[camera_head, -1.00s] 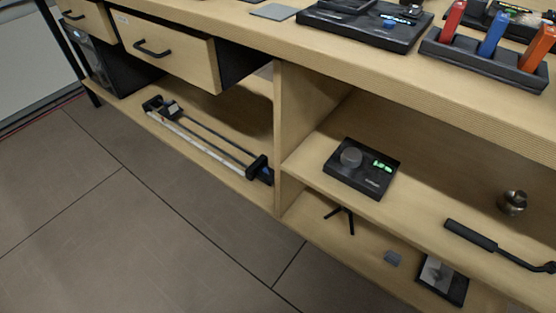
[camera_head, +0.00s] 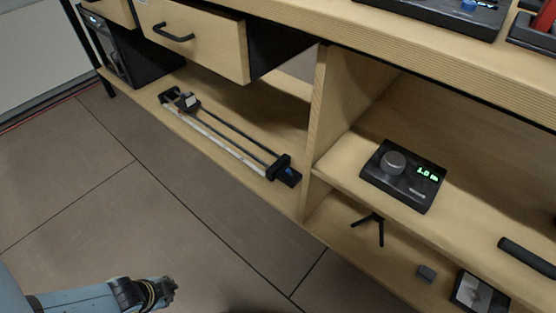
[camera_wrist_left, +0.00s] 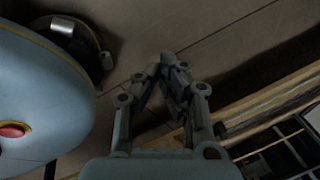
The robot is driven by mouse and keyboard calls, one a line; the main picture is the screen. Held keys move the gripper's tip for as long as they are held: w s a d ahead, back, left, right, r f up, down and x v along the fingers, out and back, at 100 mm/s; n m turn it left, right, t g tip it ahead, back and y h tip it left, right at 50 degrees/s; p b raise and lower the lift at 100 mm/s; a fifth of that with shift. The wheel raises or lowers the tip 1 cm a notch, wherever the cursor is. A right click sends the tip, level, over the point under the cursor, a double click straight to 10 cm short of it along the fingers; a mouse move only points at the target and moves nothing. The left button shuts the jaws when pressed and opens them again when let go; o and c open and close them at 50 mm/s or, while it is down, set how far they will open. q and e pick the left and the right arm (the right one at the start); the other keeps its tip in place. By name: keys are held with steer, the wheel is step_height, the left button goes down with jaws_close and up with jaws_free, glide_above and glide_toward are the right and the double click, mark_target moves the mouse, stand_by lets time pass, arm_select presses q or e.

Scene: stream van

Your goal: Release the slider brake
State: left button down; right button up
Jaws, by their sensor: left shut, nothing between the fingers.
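The slider (camera_head: 232,139) lies on the lower left shelf of the wooden bench, two dark rails with a pale strip along the front. A small carriage (camera_head: 188,102) sits near its far left end. A dark block with a blue part (camera_head: 289,172) is at its near right end; which part is the brake I cannot tell. My left gripper (camera_head: 170,287) is at the lower left, over the floor and well apart from the slider. The left wrist view shows its fingers (camera_wrist_left: 172,64) together and empty. My right gripper is not in view.
A drawer (camera_head: 192,38) sticks out above the slider. An upright wooden divider (camera_head: 313,130) stands right of it. A black device with a knob and green display (camera_head: 404,176) sits on the right shelf, a small tripod (camera_head: 371,226) below. The tiled floor in front is clear.

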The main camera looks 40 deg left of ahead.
arm_select(q)
steer(key=w+a+f+m+t+b, duration=0.1)
steer(key=w+a+m+t+b, duration=0.2)
steer(key=w+m+b, duration=0.7)
steer(key=w+a+f+m+t+b, duration=0.1)
steer(key=w+a+m+t+b, duration=0.25)
steer(key=w+m, duration=0.65)
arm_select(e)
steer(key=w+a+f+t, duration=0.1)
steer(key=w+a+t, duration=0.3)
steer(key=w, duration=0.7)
arm_select(q)
steer(key=w+d+r+m+t+h+b, duration=0.1)
steer(key=w+d+r+m+h+b, duration=0.1)
steer(key=w+m+b, duration=0.3)
steer(key=w+d+r+m+t+h+b, duration=0.1)
steer(key=w+d+m+h+b, duration=0.1)
steer(key=w+m+b, duration=0.3)
steer(key=w+m, duration=0.2)
steer(key=w, duration=0.2)
steer(key=shift+d+r, duration=0.35)
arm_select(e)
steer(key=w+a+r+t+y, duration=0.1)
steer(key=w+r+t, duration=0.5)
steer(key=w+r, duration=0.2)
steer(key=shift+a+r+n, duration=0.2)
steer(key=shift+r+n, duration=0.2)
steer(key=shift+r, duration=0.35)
